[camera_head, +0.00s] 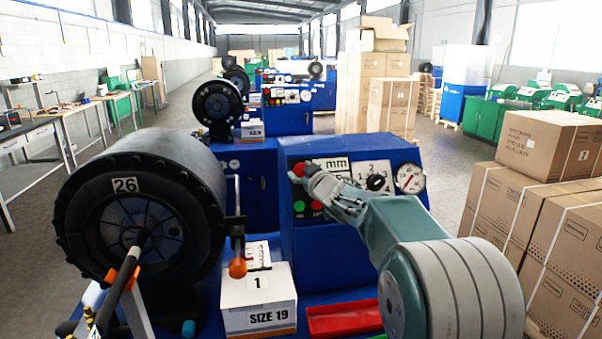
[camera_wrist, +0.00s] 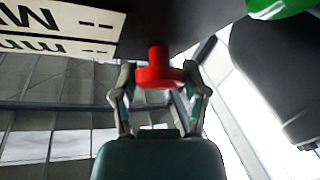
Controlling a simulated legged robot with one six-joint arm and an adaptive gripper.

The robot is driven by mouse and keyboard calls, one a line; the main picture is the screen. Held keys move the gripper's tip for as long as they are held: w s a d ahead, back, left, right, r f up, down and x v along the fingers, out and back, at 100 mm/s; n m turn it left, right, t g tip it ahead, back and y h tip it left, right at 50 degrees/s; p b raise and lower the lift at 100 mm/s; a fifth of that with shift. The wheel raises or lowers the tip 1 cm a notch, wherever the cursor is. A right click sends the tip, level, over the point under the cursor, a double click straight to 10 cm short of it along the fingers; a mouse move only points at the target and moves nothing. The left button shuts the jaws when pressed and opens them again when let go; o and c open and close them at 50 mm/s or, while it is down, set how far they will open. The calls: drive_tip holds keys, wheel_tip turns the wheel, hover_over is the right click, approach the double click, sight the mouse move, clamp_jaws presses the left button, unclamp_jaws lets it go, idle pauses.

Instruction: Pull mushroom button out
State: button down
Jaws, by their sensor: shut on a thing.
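The red mushroom button (camera_wrist: 158,72) sits on a short red stem that meets the dark panel in the wrist view. My gripper (camera_wrist: 159,80) has one finger on each side of the button's head and is shut on it. In the head view my gripper (camera_head: 304,179) is at the left part of the blue machine's control panel (camera_head: 346,183), and a small bit of the red button (camera_head: 297,170) shows at its fingertips. How far the button stands out cannot be told.
A green button (camera_head: 299,206) lies below my gripper, and a gauge (camera_head: 410,178) and a black dial (camera_head: 376,183) are to its right. A big black crimper head (camera_head: 125,185) stands left. A white box (camera_head: 258,300) and a red tray (camera_head: 345,319) are below. Cartons (camera_head: 540,200) stand right.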

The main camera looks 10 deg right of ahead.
drive_tip(key=shift+c, duration=0.5)
unclamp_jaws()
drive_tip(key=shift+s+a+r, duration=0.1)
drive_tip(key=shift+a, duration=0.05)
drive_tip(key=shift+s, duration=0.1)
drive_tip(key=v, duration=1.1)
drive_tip(key=shift+s, duration=0.35)
drive_tip(key=s+d+f+m+g+h, duration=0.1)
drive_tip(key=s+f+m+g+h, duration=0.2)
drive_tip(key=s, duration=0.4)
drive_tip(key=s+d+m+g+h, duration=0.1)
drive_tip(key=s+m+h, duration=0.25)
drive_tip(key=s, duration=0.35)
drive_tip(key=s+a+f+g, duration=0.1)
drive_tip(key=s+f+g, duration=0.1)
drive_tip(key=s, duration=0.5)
drive_tip(key=s+a+f+g+y, duration=0.1)
drive_tip(key=s+a+f+g, duration=0.1)
drive_tip(key=s+f, duration=0.3)
drive_tip(key=s+a+f+m+g, duration=0.1)
drive_tip(key=s+a+f+g, duration=0.1)
drive_tip(key=s, duration=0.7)
drive_tip(key=shift+s+f+g, duration=0.15)
drive_tip(key=shift+f+g, duration=0.7)
drive_tip(key=shift+g, duration=0.05)
